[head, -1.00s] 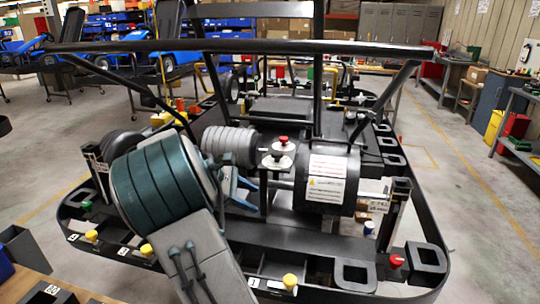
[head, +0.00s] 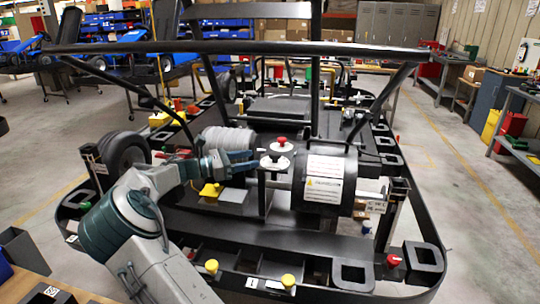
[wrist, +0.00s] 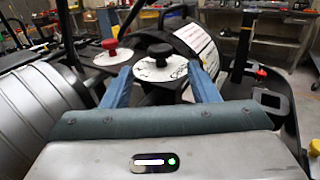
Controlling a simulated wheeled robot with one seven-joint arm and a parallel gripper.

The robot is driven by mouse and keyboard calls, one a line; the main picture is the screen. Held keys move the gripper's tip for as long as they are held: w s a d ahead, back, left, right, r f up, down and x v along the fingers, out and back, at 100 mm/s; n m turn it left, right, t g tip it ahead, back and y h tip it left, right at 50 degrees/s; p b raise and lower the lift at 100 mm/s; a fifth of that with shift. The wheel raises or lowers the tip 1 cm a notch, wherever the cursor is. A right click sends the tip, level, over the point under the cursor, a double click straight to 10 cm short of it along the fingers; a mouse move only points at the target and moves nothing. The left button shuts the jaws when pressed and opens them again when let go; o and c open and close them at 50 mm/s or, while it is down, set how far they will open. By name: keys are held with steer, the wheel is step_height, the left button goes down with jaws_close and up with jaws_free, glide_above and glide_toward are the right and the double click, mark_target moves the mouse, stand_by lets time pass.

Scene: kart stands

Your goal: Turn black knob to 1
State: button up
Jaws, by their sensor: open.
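The black knob (wrist: 160,53) stands on a white dial disc (wrist: 158,71) in the wrist view. Marks on the disc are too small to read, so I cannot tell the setting. The knob and disc also show in the head view, the knob (head: 275,157) being tiny there. My gripper (wrist: 161,72) is open, its two blue fingers on either side of the disc's near part; I cannot tell whether they touch anything. In the head view my gripper (head: 254,160) is just left of the black knob's disc.
A red knob (wrist: 110,45) on another white disc stands just beyond and left of the black one. A black drum with white labels (head: 325,178) is close on the right. A grey ribbed cylinder (wrist: 35,100) lies left. A black bar (head: 240,47) crosses above.

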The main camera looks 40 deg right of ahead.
mark_target(270, 156)
steer(key=x, duration=0.7)
steer(key=shift+s+d+p, duration=0.15)
steer(key=shift+d+p, duration=0.15)
steer(key=shift+d, duration=0.05)
steer(key=c, duration=0.9)
